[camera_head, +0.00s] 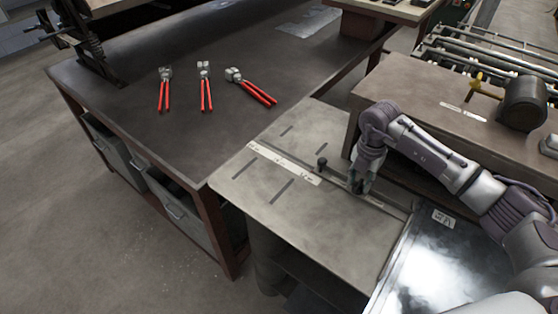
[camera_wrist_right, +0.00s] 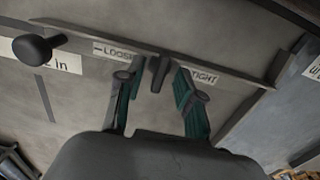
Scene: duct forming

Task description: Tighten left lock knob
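A dark lock knob or lever (camera_wrist_right: 160,70) sits between the "LOOSE" and "TIGHT" labels in the right wrist view. My right gripper (camera_wrist_right: 157,98) is open, with one green-padded finger on each side of this knob and gaps visible between; I cannot tell whether either finger touches it. In the head view my right gripper (camera_head: 361,184) points down at the fence on the grey table, and it hides the knob there. A black round knob (camera_head: 322,163) stands to its left; it also shows in the right wrist view (camera_wrist_right: 32,48). My left gripper is not in view.
The grey table (camera_head: 300,222) has slots and a labelled strip (camera_head: 285,163). A shiny metal sheet (camera_head: 440,270) lies at the lower right. Several red-handled pliers (camera_head: 205,88) lie on the dark workbench (camera_head: 130,110). A raised grey surface (camera_head: 420,92) borders the arm.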

